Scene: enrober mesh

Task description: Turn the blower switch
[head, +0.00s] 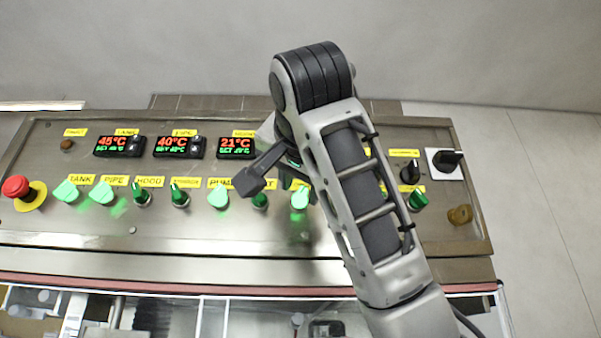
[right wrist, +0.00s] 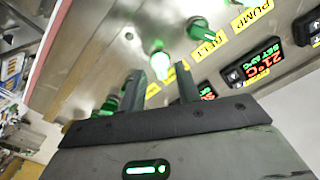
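I cannot read a blower label in either view; my right arm covers part of the switch row. A lit green switch (head: 300,197) stands just right of my right gripper (head: 268,178) in the head view. In the right wrist view, a lit green switch (right wrist: 160,62) shows between and beyond the spread fingers of the right gripper (right wrist: 160,78). The label beside it is too blurred to read. The fingers are apart, with nothing visibly held. My left gripper is out of view.
The steel control panel (head: 130,235) carries several switches in a row. A red emergency button (head: 16,187) is at the far left. Temperature displays (head: 180,146) sit above the row. A black rotary switch (head: 447,160) is at the right. Below lies an open-topped machine section.

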